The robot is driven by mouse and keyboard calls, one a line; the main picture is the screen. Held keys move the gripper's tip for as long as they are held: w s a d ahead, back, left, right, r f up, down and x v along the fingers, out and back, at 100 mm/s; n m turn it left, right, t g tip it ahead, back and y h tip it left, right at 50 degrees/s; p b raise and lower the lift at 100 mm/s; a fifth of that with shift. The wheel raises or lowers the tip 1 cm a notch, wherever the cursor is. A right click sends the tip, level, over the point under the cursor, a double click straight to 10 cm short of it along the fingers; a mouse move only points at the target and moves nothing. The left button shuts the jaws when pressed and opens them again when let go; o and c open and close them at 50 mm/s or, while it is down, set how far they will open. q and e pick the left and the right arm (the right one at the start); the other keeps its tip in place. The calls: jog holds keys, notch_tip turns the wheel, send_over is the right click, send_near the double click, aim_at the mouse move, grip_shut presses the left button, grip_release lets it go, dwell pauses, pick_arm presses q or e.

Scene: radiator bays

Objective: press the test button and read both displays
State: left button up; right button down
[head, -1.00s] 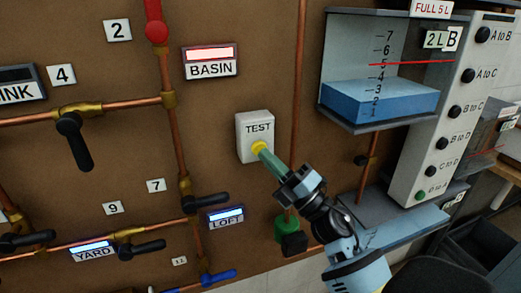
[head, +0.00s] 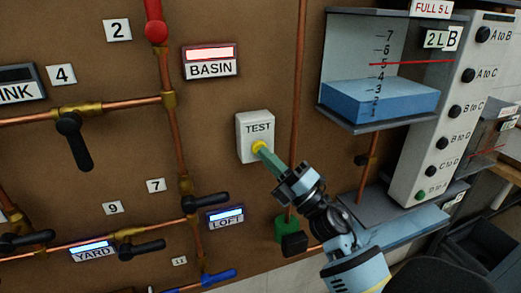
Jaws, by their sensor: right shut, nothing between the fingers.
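The white TEST box (head: 255,128) is fixed on the brown board in the middle of the head view. Its yellow button (head: 258,146) is at the lower middle of the box. My right gripper (head: 264,152) is shut and empty, with its green fingertips at the button and seeming to touch it; the tips hide part of it. The BASIN display (head: 210,53) is lit red-white. The LOFT display (head: 225,214) and YARD display (head: 92,246) are lit blue-white. The SINK display (head: 15,75) is dark and cut by the left edge. My left gripper is not in view.
Copper pipes with black lever valves (head: 74,138) and a blue lever (head: 218,276) cover the left. A tank of blue liquid (head: 380,101) juts out at upper right, beside a white panel of black knobs (head: 447,120). A green valve (head: 286,229) sits below my gripper.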

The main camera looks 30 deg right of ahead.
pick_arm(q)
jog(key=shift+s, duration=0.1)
pick_arm(e)
jog(key=shift+w, duration=0.25)
dwell(0.3)
jog(key=shift+s, duration=0.15)
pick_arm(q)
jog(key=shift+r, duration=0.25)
pick_arm(e)
jog(key=shift+s+a, duration=0.15)
jog(key=shift+s, duration=0.6)
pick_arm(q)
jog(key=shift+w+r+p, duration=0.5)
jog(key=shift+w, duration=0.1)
pick_arm(e)
jog(key=s, duration=0.2)
jog(key=s+a, duration=0.1)
jog(key=s, duration=0.2)
jog(key=shift+w, duration=0.1)
